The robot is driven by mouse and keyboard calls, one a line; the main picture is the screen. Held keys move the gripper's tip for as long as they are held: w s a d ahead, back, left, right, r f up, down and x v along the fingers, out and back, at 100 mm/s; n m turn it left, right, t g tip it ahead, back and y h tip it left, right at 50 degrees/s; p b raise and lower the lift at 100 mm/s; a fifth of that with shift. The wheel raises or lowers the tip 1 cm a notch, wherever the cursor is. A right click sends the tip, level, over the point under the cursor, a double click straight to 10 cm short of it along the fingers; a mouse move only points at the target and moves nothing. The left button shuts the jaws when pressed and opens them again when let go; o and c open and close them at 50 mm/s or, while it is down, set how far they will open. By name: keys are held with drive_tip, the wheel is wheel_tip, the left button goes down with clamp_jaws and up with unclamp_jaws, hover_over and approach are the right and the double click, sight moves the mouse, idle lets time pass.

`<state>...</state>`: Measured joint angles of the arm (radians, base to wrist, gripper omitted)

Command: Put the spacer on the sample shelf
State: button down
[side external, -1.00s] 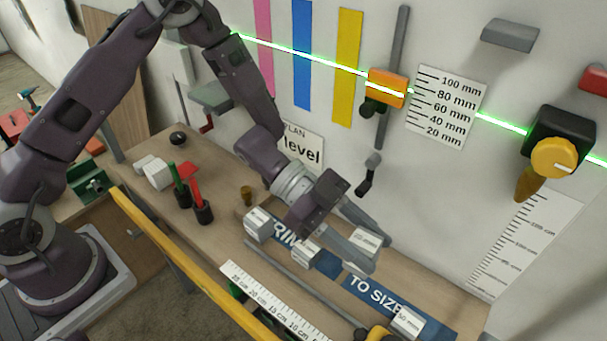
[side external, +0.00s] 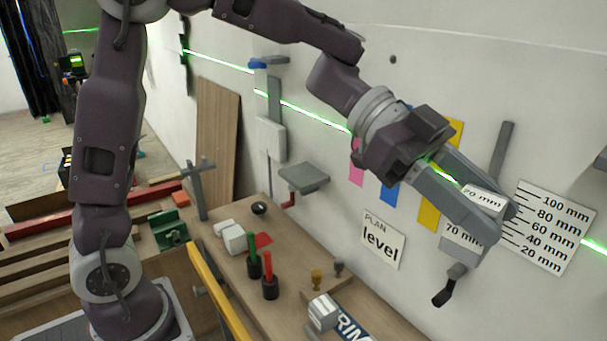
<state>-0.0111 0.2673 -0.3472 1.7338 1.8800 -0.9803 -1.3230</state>
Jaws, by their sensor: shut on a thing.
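My gripper (side external: 500,215) is at the right, raised in front of the wall. The finger hides part of the block. A grey shelf (side external: 303,177) juts from the wall left of the gripper, above the bench. No label on it is readable, so I cannot tell if it is the sample shelf.
A green laser line (side external: 315,112) crosses the wall. A millimetre scale (side external: 552,225) is right of the gripper, and a dark hanging tool (side external: 449,285) is below it. Another pale block (side external: 323,312) is on the bench. Red and green upright tools (side external: 268,268) stand nearby.

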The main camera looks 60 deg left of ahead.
drive_tip(key=w+a+n+t+y, duration=0.15)
drive_tip(key=a+n+t, duration=0.25)
drive_tip(key=a, duration=0.9)
drive_tip(key=a+n+t+y, duration=0.3)
drive_tip(key=a+n+t, duration=0.1)
drive_tip(key=a, duration=0.9)
drive_tip(key=s+a+n+t+y, duration=0.4)
drive_tip(key=s+a+n+y, duration=0.45)
drive_tip(key=s+a, duration=0.65)
wheel_tip(320, 180, down, 5)
drive_tip(key=w+a, duration=0.2)
drive_tip(key=w, duration=1.9)
drive_tip(key=shift+w, duration=0.15)
wheel_tip(320, 180, down, 2)
drive_tip(key=shift+f, duration=0.2)
wheel_tip(320, 180, down, 4)
drive_tip(key=shift+w+f, duration=0.1)
drive_tip(key=shift+f, duration=0.15)
